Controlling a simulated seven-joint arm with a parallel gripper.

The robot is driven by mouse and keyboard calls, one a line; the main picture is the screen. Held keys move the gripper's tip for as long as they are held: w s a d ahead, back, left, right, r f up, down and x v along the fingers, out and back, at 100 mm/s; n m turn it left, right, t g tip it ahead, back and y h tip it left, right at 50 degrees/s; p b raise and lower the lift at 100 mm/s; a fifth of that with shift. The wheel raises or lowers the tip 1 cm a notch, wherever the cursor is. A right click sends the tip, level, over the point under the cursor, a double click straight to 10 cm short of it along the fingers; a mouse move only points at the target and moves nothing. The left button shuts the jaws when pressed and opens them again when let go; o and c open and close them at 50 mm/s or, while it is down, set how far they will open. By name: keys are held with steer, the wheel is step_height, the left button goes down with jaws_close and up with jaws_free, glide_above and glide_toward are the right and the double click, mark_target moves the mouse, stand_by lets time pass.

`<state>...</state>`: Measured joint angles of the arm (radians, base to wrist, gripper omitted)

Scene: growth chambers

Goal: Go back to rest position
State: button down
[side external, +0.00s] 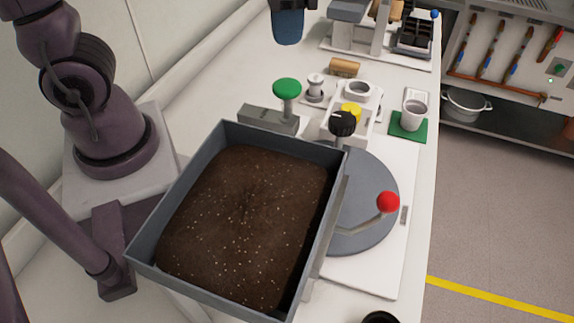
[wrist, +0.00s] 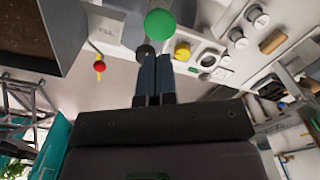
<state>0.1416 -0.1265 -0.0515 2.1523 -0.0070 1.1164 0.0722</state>
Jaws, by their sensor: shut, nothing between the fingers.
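My gripper (side external: 288,38) hangs at the top of the side external view, high above the white bench and cut off by the frame edge. In the wrist view its two dark blue fingers (wrist: 154,70) lie side by side, shut, with nothing between them. The fingertips point toward the green mushroom-shaped knob (wrist: 160,22), which also shows on its grey block in the side external view (side external: 287,88). The gripper is apart from everything on the bench.
A grey tray of dark soil (side external: 137,245) stands over a grey turntable (side external: 372,165). Nearby are a red ball lever (side external: 388,202), a black knob (side external: 342,123), a yellow button (side external: 351,111), and a white cup (side external: 412,116) on a green pad. A rack (side external: 412,52) stands farther back.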

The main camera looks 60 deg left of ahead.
steer(key=shift+r, duration=0.4)
steer(key=shift+f, duration=0.25)
steer(key=s+a+r+n+t, duration=0.3)
steer(key=s+a+t, duration=0.2)
steer(key=s, duration=0.2)
steer(key=shift+a+r+t, duration=0.15)
steer(key=shift+r+t, duration=0.1)
steer(key=shift+t, duration=0.05)
stand_by(0.4)
